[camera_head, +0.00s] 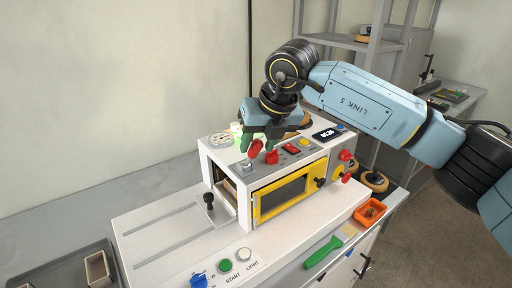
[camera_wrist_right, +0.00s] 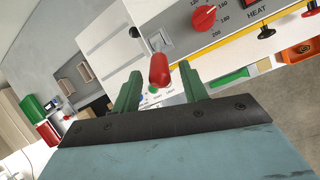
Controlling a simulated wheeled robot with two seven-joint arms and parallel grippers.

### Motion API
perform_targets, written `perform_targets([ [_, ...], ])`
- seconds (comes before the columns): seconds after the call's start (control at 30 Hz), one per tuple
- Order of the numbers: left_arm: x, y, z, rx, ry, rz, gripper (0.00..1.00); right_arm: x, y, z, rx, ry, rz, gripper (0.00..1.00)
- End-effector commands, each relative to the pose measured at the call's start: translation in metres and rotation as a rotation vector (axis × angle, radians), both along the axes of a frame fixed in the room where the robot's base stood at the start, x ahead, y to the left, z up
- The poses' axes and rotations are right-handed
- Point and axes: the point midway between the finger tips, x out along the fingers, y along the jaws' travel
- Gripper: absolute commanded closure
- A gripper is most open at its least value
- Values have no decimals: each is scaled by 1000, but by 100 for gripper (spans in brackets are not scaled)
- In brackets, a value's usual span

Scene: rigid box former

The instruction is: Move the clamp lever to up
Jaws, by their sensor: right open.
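The clamp lever (camera_head: 254,148) has a red handle and a pale metal base, and stands on top of the white box former (camera_head: 226,160) near its left front corner. My right gripper (camera_head: 258,142) reaches down over it from the right. In the right wrist view the red handle of the lever (camera_wrist_right: 159,70) shows between the two green fingers of the gripper (camera_wrist_right: 160,76), with a gap on each side. The gripper is open and holds nothing. I cannot tell the exact tilt of the lever. My left gripper is not in view.
A red heat dial (camera_head: 271,157) sits close to the right of the lever, with a red switch (camera_head: 291,149) and a display (camera_head: 327,133) beyond. A yellow-framed window door (camera_head: 283,195) is in front. An orange bin (camera_head: 370,211) and a green-handled scraper (camera_head: 323,251) lie at right.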

Motion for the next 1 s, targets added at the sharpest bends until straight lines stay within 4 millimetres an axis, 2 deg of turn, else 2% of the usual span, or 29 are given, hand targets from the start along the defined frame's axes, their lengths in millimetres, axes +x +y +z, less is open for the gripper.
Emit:
perform_targets([
  [0.2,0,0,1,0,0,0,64,6,6,-19,-1,1,1,57],
  [0.53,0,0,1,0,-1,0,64,7,7,-22,1,0,1,57],
  [0.87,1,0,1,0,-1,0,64,7,7,-22,1,0,1,100],
  [1.0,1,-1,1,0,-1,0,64,7,6,-22,1,0,1,100],
])
